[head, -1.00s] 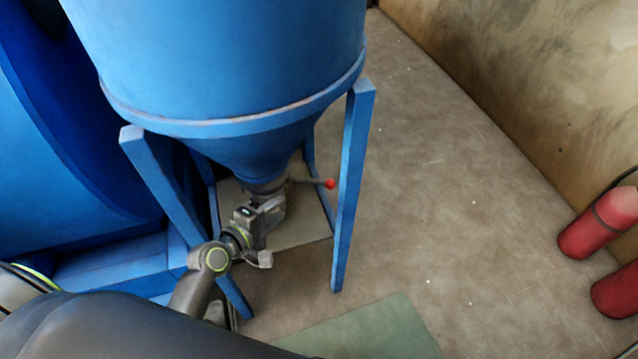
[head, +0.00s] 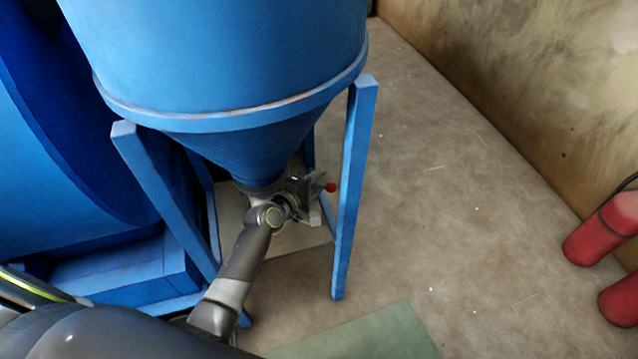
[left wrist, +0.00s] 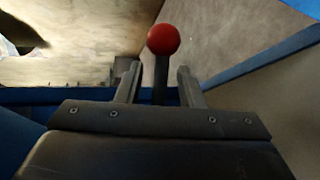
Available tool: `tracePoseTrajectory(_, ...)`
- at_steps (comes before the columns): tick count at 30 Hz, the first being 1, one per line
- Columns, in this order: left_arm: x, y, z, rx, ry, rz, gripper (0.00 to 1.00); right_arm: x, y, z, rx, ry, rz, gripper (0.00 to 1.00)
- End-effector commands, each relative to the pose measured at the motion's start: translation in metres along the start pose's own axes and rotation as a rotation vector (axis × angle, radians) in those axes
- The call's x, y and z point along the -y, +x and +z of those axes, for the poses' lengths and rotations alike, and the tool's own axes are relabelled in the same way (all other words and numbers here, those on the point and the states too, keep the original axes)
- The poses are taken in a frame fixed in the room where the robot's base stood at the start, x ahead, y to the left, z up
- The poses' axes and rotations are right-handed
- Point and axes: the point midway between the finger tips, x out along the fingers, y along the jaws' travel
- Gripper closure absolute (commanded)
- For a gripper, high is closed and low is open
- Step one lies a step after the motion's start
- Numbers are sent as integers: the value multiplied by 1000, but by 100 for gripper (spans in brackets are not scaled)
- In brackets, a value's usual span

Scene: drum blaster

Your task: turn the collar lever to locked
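The collar lever is a dark rod with a red ball knob (head: 331,187). It sticks out to the right below the cone of the blue hopper (head: 245,145). My left gripper (head: 312,188) is at the lever under the hopper and hides most of its rod. In the left wrist view the red knob (left wrist: 163,39) stands beyond the fingertips. The rod runs between the two fingers of my left gripper (left wrist: 157,78), with a visible gap on each side. The fingers are open. The collar is mostly hidden by my left arm. My right gripper is out of view.
Blue hopper legs stand close by, at the right (head: 353,190) and the left (head: 160,195) of my left arm. A green mat (head: 365,338) lies in front.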

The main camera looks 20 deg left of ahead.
Motion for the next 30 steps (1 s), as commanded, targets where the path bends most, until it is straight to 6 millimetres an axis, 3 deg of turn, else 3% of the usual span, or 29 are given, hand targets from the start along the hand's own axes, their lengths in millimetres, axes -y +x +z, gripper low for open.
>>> tracePoseTrajectory(4,0,12,0,0,0,0,66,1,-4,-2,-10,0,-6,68)
tracePoseTrajectory(14,0,14,0,0,0,0,66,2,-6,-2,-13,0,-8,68)
tracePoseTrajectory(22,0,14,0,0,0,0,100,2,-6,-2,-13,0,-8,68)
tracePoseTrajectory(30,0,14,0,1,0,-1,100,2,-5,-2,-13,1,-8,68)
